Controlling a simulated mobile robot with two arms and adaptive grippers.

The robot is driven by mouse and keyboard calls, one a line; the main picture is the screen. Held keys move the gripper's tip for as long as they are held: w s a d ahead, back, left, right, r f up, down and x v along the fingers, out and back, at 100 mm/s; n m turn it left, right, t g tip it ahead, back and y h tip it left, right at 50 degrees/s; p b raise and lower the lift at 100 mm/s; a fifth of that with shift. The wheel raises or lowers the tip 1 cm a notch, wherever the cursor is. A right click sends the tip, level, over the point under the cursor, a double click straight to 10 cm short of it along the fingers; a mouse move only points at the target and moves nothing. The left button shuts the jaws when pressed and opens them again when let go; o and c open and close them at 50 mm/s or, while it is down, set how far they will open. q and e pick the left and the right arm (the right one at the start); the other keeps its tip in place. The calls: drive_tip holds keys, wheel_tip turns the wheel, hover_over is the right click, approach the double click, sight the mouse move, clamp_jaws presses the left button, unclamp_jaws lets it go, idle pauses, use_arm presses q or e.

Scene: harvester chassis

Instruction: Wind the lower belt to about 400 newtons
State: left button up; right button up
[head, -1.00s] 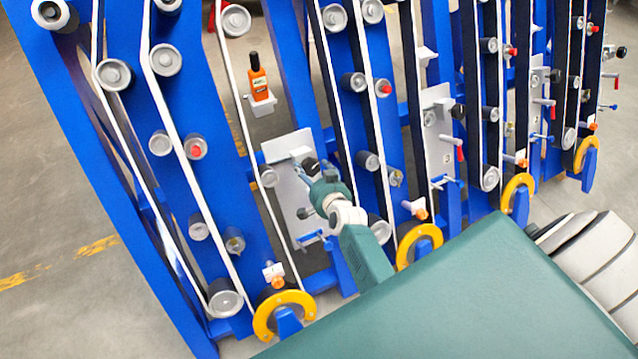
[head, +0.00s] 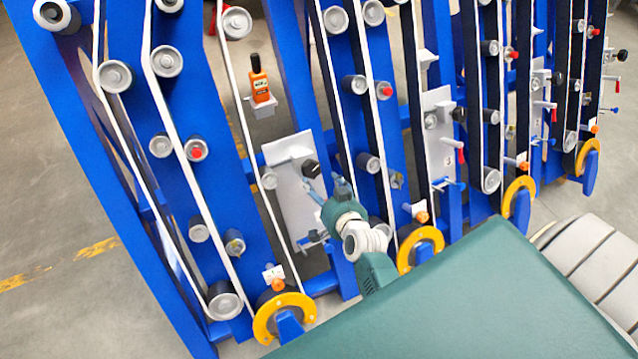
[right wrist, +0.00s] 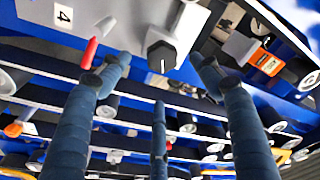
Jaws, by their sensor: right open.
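My right gripper (head: 327,188) is open and empty in front of a grey plate (head: 291,200) on the blue frame. A black knob (head: 311,168) on this plate is just above and left of its fingertips. In the right wrist view the open fingers (right wrist: 158,75) are spread, with the black knob (right wrist: 162,56) seen between them; its face has a white mark. I cannot tell whether any finger touches it. A white belt (head: 245,130) runs down past the plate; I cannot tell which belt is the lower one. No tension reading is legible. My left gripper is out of view.
A red handle (right wrist: 89,53) and a label "4" (right wrist: 64,15) are near the knob. Yellow-ringed rollers (head: 284,316) line the frame's foot. Open floor (head: 60,220) lies left.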

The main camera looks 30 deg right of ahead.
sight(313, 170)
drive_tip(key=w+f+n+b, duration=0.1)
drive_tip(key=w+n+b, duration=0.1)
drive_tip(key=w+n, duration=0.1)
drive_tip(key=w+d+f+n+y+b, duration=0.1)
drive_tip(key=w+n+b, duration=0.1)
drive_tip(key=w+n, duration=0.1)
drive_tip(key=w+d+f+n+b, duration=0.1)
drive_tip(key=w+n+b, duration=0.1)
drive_tip(key=w+n, duration=0.2)
drive_tip(key=shift+d+f+t+y, duration=0.1)
drive_tip(key=shift+f+t+y, duration=0.2)
drive_tip(key=c, duration=1.1)
drive_tip(key=shift+n, duration=0.3)
